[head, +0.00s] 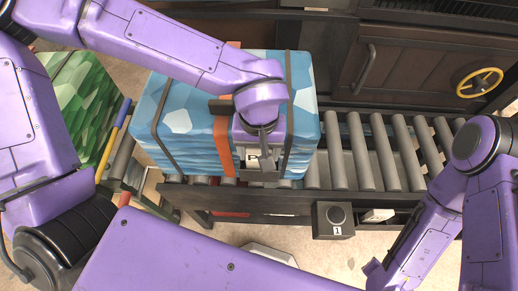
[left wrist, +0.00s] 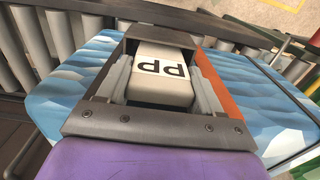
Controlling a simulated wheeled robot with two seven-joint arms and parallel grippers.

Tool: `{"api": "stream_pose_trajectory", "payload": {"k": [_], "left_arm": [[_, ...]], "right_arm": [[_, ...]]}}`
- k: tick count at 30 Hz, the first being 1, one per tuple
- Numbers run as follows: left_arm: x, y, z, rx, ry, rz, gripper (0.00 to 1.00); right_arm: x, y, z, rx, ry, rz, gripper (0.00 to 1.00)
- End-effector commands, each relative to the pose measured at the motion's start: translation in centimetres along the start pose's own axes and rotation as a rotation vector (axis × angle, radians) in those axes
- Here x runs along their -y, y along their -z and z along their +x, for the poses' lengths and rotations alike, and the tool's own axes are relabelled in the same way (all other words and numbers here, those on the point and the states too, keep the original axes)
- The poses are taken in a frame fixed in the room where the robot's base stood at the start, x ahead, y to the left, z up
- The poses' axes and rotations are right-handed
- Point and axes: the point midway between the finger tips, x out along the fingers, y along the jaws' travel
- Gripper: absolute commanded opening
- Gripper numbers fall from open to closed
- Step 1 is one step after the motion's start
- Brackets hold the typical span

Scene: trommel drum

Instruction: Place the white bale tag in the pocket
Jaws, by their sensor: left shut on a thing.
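The white bale tag (left wrist: 163,78) has black letters, upside down in the left wrist view. My left gripper (left wrist: 160,92) is shut on it, one grey finger on each side. In the head view my left gripper (head: 262,163) is at the near side of the blue patterned bale (head: 170,110), and a small part of the tag (head: 253,161) shows there. An orange strap (head: 224,150) runs down the bale beside the gripper. The pocket cannot be made out clearly; a dark piece (head: 222,106) sits at the strap on top. My right gripper is out of view.
The bale rests on a roller conveyor (head: 345,160) whose free rollers extend right. A box marked 1 with a round black knob (head: 333,220) is on its front. A green bale (head: 80,100) stands left. A yellow handwheel (head: 479,82) is at back right.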

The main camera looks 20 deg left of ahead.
Motion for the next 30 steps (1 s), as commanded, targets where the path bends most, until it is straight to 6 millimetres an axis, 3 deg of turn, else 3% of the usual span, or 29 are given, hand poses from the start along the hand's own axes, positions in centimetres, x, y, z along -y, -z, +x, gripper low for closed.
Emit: {"api": "stream_pose_trajectory", "payload": {"k": [11, 12, 13, 14, 23, 26, 30], "left_arm": [[0.0, 0.0, 0.5, 0.000, -0.001, 0.000, 0.36], [0.0, 0.0, 0.5, -0.001, -0.001, 0.000, 0.79], [0.0, 0.1, 0.5, -0.001, -0.001, 0.000, 0.88], [0.0, 0.1, 0.5, -0.001, -0.001, -0.001, 0.91], [0.0, 0.1, 0.3, -0.002, -0.002, -0.001, 0.91], [-0.1, 0.1, -1.2, -0.003, -0.004, -0.001, 0.91], [-0.1, 0.2, -4.8, -0.005, -0.006, -0.003, 0.91]], "right_arm": [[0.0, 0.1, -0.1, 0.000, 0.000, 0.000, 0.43], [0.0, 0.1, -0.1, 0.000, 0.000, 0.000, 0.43], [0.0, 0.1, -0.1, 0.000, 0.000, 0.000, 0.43], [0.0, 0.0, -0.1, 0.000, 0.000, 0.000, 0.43], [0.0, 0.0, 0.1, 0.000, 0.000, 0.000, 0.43], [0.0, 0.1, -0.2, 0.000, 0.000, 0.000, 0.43], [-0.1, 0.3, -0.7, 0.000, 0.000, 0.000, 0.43]]}}
